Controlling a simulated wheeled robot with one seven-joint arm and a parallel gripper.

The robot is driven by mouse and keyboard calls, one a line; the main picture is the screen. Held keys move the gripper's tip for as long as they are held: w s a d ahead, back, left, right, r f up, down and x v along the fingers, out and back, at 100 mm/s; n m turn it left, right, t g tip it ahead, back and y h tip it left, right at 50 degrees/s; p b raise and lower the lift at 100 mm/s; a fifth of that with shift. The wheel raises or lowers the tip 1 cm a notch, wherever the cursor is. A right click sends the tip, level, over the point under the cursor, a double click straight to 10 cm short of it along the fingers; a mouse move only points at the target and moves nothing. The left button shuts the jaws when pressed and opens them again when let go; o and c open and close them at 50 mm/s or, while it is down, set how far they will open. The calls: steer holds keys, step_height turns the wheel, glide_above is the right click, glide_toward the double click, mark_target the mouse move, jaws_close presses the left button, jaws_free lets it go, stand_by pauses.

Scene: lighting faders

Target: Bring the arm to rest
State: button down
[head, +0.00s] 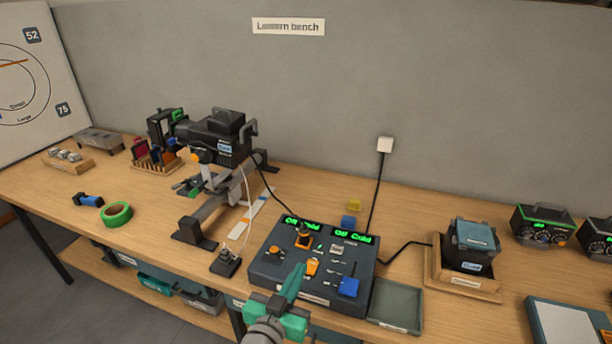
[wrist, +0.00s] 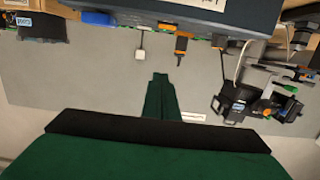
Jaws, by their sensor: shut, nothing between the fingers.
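My gripper (head: 291,284) shows in the head view as green fingers held over the front part of the dark control console (head: 268,271). The fingers are together and nothing is between them. In the wrist view the shut green fingers (wrist: 161,84) point toward the grey wall, and the console (wrist: 200,12) shows upside down at the top edge. The console carries two green-lit displays, an orange fader knob (head: 312,267) and a blue one (head: 348,287). I cannot tell whether the fingertips touch the console.
A black lamp on a stand (head: 215,139) is left of the console. An empty grey tray (head: 397,304) and a boxed dark unit (head: 472,245) are to the right. Green tape (head: 117,214) lies at left. The wall (head: 340,90) closes the back.

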steer(key=s+f+n+y, duration=0.4)
steer(key=s+f+y, duration=0.1)
steer(key=s+f, duration=1.1)
steer(key=s+d, duration=0.3)
steer(key=s, duration=1.8)
steer(key=shift+r, duration=0.15)
steer(key=shift+d, duration=0.1)
